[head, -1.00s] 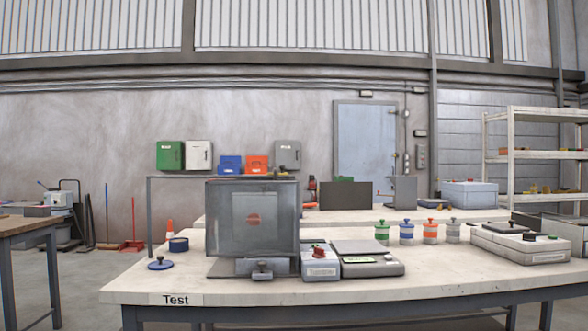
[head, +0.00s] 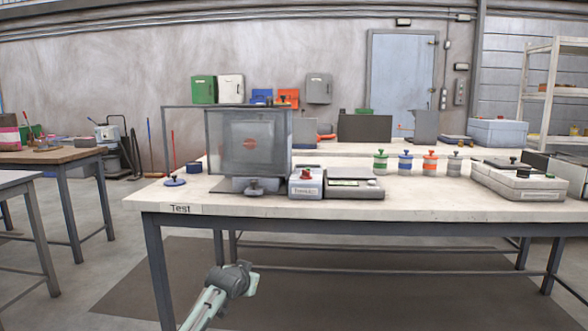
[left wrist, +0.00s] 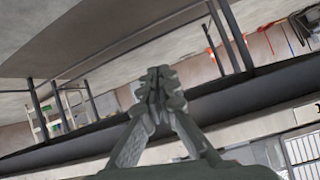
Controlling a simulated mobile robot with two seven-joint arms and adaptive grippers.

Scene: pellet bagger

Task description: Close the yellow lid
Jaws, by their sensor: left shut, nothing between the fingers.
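I see no yellow lid in either view. My left gripper (left wrist: 158,78) is shut and empty in the left wrist view, with floor and table legs beyond it. In the head view a pale arm with a grey end (head: 232,281) comes in at the bottom, low in front of the Test bench; its fingers cannot be made out. My right gripper is not in view.
The Test bench (head: 170,196) carries a clear-walled enclosure (head: 218,140), a scale (head: 354,183), several colour-topped weights (head: 405,161) and a grey case (head: 520,182). Green (head: 203,89) and white (head: 231,88) boxes are behind. A wooden table (head: 50,156) stands left. Floor is clear between.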

